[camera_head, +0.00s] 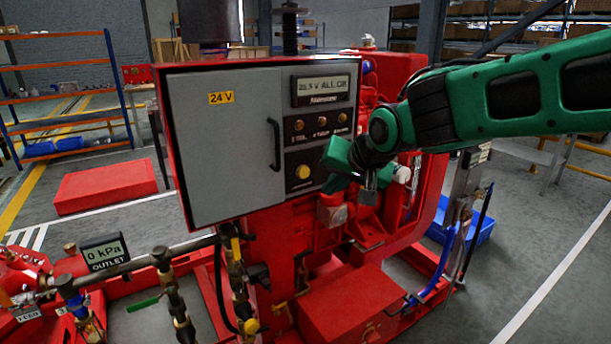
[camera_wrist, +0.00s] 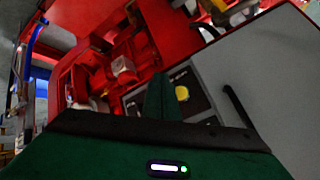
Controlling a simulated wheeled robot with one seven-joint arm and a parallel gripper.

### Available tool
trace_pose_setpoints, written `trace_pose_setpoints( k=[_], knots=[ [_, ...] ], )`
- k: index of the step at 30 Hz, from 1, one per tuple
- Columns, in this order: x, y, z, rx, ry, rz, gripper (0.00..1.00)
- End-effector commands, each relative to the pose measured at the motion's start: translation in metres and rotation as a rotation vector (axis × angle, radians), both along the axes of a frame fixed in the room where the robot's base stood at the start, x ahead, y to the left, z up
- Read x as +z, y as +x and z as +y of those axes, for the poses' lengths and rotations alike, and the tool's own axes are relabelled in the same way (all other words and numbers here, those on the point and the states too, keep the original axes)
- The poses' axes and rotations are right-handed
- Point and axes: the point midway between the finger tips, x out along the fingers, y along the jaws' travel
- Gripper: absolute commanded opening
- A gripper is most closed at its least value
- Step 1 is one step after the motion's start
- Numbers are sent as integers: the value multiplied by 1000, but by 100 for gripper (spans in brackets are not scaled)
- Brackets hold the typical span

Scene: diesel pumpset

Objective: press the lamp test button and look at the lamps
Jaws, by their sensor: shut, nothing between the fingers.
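The grey control cabinet (camera_head: 225,150) with a yellow 24 V label stands in the middle of the head view. Its dark right-hand panel carries a lit display (camera_head: 322,86), a row of three small amber lamps (camera_head: 320,123), and a round yellow button (camera_head: 302,172) lower down. The lamps look dull amber; I cannot tell if they are lit. The yellow button also shows in the wrist view (camera_wrist: 182,93), just right of my green fingers. My gripper (camera_head: 338,166) is shut and empty, close to the right of the button and apart from it in the picture.
A black door handle (camera_head: 274,144) stands out left of the panel. Red engine parts and pipes lie below and right of the cabinet. An outlet gauge (camera_head: 105,252) reads 0 kPa at the lower left. A blue bin (camera_head: 470,228) sits on the floor at right.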

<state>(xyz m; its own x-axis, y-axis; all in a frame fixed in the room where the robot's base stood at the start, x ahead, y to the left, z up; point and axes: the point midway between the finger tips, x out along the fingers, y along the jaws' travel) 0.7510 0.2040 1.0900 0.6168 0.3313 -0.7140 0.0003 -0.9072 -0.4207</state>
Motion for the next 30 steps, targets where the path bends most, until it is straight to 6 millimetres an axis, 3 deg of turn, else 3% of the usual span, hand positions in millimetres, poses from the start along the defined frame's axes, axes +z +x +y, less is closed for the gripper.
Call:
trace_pose_setpoints(
  k=[15, 30],
  knots=[
    [0, 48, 32, 1, -1, 1, 0],
    [0, 54, 37, 1, -1, 1, 0]
  ],
)
